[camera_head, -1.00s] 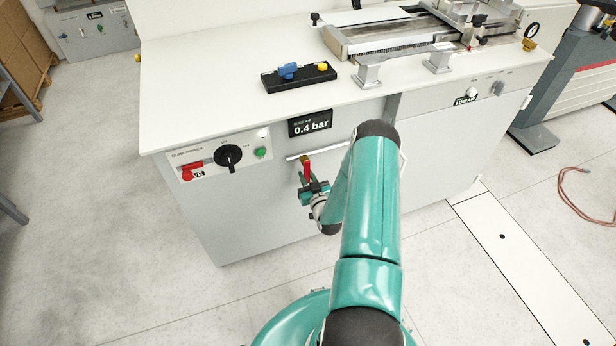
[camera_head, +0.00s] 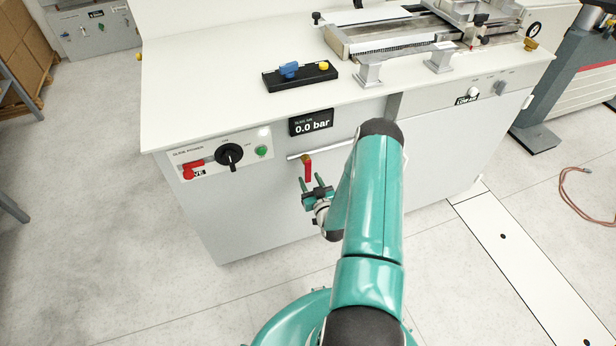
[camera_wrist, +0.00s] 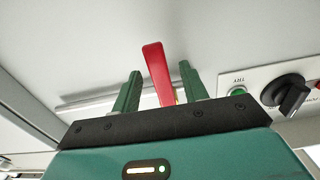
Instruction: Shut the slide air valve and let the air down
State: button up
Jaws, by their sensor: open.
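The slide air valve's red lever (camera_head: 308,171) hangs down from its brass fitting below the pipe on the cabinet front. The pressure display (camera_head: 311,123) above it reads 0.0 bar. My gripper (camera_head: 317,184) is open just in front of and below the lever, with its green fingers apart. In the wrist view the red lever (camera_wrist: 157,72) stands between the two open fingers of my gripper (camera_wrist: 158,88), with a gap on each side. The valve body is mostly hidden behind the gripper there.
The slide power panel (camera_head: 220,154) with a black rotary knob (camera_head: 229,156), a green button (camera_head: 261,152) and a red lockout piece (camera_head: 191,169) is left of the valve. A hose (camera_head: 580,195) lies on the floor at right.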

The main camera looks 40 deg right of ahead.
jog(key=v, duration=1.1)
jog(key=shift+s+a, duration=0.1)
